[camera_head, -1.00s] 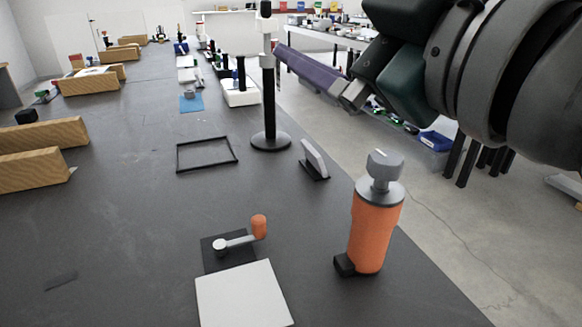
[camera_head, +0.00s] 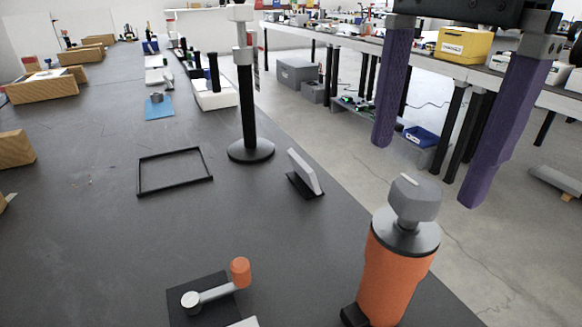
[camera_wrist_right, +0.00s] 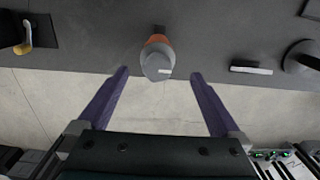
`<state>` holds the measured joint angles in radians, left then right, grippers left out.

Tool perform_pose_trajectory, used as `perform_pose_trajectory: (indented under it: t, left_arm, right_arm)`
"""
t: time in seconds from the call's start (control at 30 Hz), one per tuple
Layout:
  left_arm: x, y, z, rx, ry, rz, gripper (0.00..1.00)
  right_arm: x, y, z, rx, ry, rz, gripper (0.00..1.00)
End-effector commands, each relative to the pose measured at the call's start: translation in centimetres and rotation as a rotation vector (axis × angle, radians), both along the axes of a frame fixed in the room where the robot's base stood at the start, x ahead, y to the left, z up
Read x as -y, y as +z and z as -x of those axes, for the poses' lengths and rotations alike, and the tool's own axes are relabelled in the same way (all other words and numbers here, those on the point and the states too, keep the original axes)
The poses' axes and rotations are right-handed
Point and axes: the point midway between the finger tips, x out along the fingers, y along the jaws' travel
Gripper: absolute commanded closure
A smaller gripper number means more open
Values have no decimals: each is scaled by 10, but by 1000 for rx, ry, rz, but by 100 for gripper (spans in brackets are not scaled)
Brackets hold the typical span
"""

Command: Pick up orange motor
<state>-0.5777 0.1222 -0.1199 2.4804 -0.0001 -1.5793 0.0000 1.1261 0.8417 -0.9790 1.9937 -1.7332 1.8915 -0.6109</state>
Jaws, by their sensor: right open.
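The orange motor (camera_head: 394,270) stands upright near the right edge of the dark table, with a grey knob on top and a small black block at its foot. In the right wrist view the motor (camera_wrist_right: 158,58) is seen from above, just beyond the fingertips and centred between them. My right gripper (camera_head: 425,172) has two purple fingers, open wide and empty, pointing down above and behind the motor in the head view. It also shows in the right wrist view (camera_wrist_right: 159,73). My left gripper is not in view.
A crank with an orange handle (camera_head: 240,272) sits on a black plate left of the motor. A small grey-white panel stand (camera_head: 305,172), a black post on a round base (camera_head: 250,150) and a black frame (camera_head: 175,190) stand farther back. Floor lies right of the table edge.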

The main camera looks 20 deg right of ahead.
Motion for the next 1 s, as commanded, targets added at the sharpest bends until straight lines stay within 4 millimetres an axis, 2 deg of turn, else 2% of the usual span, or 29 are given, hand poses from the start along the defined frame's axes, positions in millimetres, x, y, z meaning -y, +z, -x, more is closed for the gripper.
perform_pose_trajectory:
  t: [0.1,0.23,0.47,0.7,1.0]
  left_arm:
    - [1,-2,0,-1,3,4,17]
    - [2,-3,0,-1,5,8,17]
    - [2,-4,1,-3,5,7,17]
    - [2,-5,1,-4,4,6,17]
    - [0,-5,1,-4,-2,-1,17]
  right_arm:
    - [7,-15,0,-4,-5,31,0]
    - [6,-35,0,-4,-4,28,0]
    - [4,-56,0,-3,-3,25,0]
    - [1,-92,1,-4,-2,23,0]
    - [1,-97,0,0,-2,24,0]
